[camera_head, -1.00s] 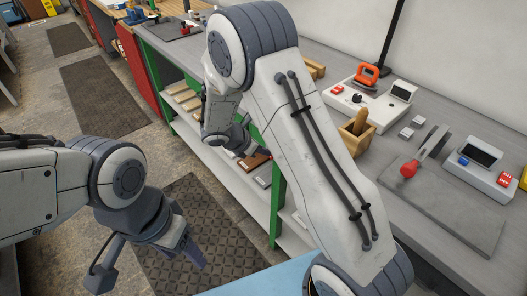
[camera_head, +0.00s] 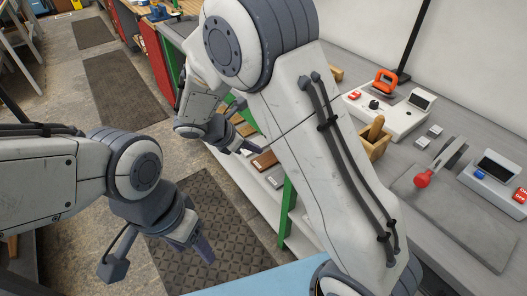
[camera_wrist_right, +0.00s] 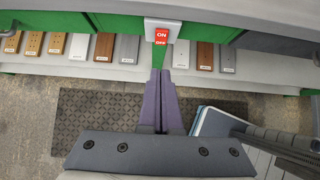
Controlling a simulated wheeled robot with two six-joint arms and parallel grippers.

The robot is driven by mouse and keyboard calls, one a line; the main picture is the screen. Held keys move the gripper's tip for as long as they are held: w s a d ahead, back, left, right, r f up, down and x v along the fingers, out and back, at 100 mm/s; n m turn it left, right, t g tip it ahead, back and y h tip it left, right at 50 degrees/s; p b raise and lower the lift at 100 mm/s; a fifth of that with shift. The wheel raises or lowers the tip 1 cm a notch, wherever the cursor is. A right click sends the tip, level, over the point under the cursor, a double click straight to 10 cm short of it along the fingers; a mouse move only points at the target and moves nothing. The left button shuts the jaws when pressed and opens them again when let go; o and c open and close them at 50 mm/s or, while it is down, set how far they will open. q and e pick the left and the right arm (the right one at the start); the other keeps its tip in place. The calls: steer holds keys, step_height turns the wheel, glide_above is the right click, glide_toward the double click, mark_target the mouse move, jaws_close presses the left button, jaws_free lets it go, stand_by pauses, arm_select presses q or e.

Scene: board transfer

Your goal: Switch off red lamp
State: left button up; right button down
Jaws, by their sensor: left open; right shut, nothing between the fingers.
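A red switch marked ON and OFF (camera_wrist_right: 161,36) sits on a small white box at the bench's front edge, in the right wrist view. My right gripper (camera_wrist_right: 160,73) is shut and empty, its fingertips pointing at this switch from just below it in the picture; I see no clear contact. In the head view my right gripper (camera_head: 248,147) is at the bench front, partly hidden by my own arm. My left gripper (camera_head: 203,248) is open and empty above the floor mat. I cannot pick out a lit red lamp in either view.
Several boards (camera_wrist_right: 205,55) lie on the lower shelf on both sides of the switch. On the bench top are a white console with an orange handle (camera_head: 385,82), a wooden box (camera_head: 374,148), a red-knobbed lever (camera_head: 422,180) and another console (camera_head: 490,180).

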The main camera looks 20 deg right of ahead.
steer(key=shift+s+a+r, duration=0.15)
steer(key=shift+a+r, duration=0.25)
steer(key=shift+r, duration=0.2)
